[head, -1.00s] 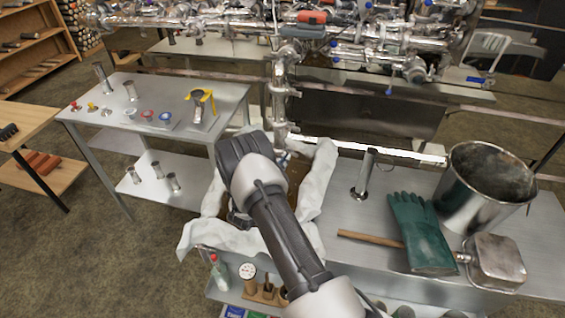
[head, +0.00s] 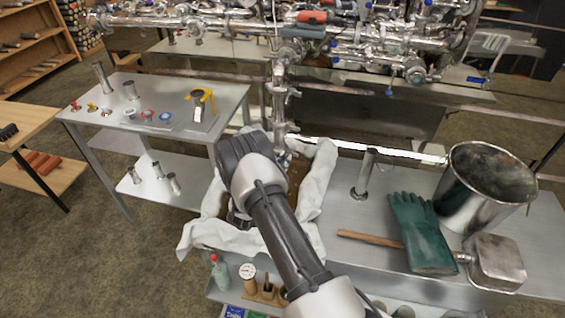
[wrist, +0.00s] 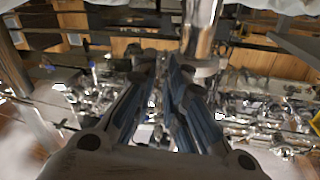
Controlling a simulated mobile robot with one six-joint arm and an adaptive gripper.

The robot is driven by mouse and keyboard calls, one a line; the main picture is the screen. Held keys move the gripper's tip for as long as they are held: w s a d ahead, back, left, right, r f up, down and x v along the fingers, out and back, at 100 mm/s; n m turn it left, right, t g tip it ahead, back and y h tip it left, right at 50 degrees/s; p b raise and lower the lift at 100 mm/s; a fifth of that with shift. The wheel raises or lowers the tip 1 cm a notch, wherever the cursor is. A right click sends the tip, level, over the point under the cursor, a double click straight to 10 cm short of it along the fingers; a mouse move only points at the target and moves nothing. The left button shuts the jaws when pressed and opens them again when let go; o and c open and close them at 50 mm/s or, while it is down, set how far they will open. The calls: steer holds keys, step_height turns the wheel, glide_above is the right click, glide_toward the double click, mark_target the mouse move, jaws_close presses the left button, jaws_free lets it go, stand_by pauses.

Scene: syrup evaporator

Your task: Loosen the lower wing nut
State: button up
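An upright steel pipe (head: 279,95) with clamp fittings runs down from the piping above the bench. The lower wing nut is too small to pick out in the head view, and my arm's end covers the area just below and left of the pipe's lower end. My gripper (wrist: 163,78) shows in the wrist view as two dark fingers with bluish inner faces, close to each other. A shiny steel tube (wrist: 200,30) stands just beyond the fingertips, slightly right. I cannot tell whether the fingers touch anything or hold something between them.
A white cloth (head: 318,185) lies draped around my arm's end on the steel bench. On the bench to the right are a green glove (head: 422,235), a steel pot (head: 485,190) and a short upright tube (head: 364,174). A side table (head: 180,88) with small fittings stands left.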

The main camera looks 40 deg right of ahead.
steer(key=v, duration=1.2)
steer(key=shift+f, duration=0.1)
